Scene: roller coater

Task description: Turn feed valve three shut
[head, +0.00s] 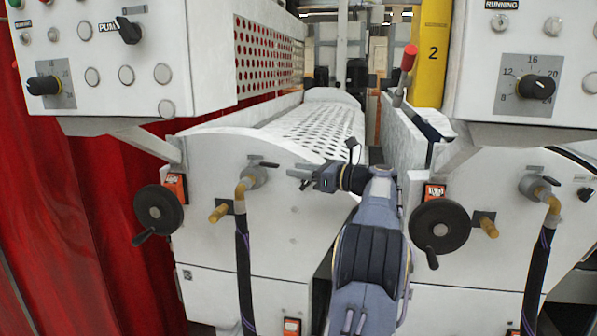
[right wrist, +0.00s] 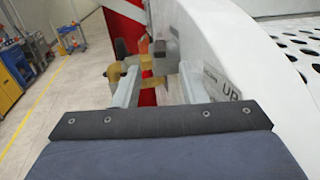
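A valve with a grey body and small dark lever (head: 263,164) sits on the left machine's white front panel, above a brass elbow (head: 242,190) and black hose. No number three is readable on it. My right gripper (head: 297,178) is to the right of this valve, its fingers pointing left towards it. In the right wrist view the gripper (right wrist: 157,88) is open, with brass-coloured fittings (right wrist: 150,86) showing between and beyond the fingers. I cannot tell whether it touches the lever. A similar valve (head: 535,186) is on the right machine. My left gripper is out of view.
Black handwheels (head: 159,209) and (head: 440,227) stick out from the panels. Control boxes (head: 120,60) and (head: 530,65) overhang above. A red curtain (head: 95,210) hangs at left. A label plate (right wrist: 225,85) is beside the right finger. Open floor (right wrist: 60,110) lies beyond.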

